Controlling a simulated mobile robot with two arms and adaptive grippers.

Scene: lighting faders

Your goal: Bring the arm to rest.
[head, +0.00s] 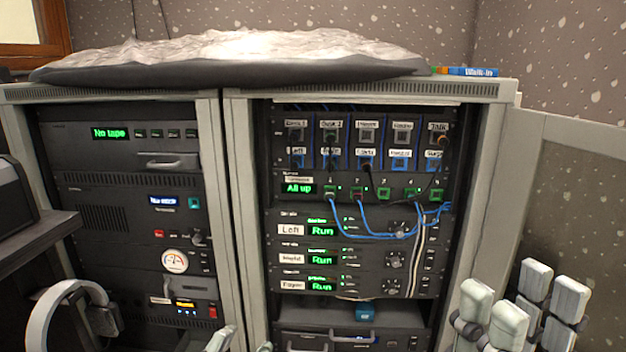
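My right gripper (523,299) is at the lower right, in front of the open rack door. Its pale finger pads stand apart with a gap between them, and I see nothing held there. Pale tips that look like my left gripper (242,343) just show at the bottom edge, in front of the racks. The rest of it is out of frame, so its opening and any contact are unclear.
The right rack (232,200) holds labelled modules with blue cables (380,236). The left rack (212,150) reads "No tape". The rack door (570,190) stands open at right. A dark ledge (35,240) juts in at left.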

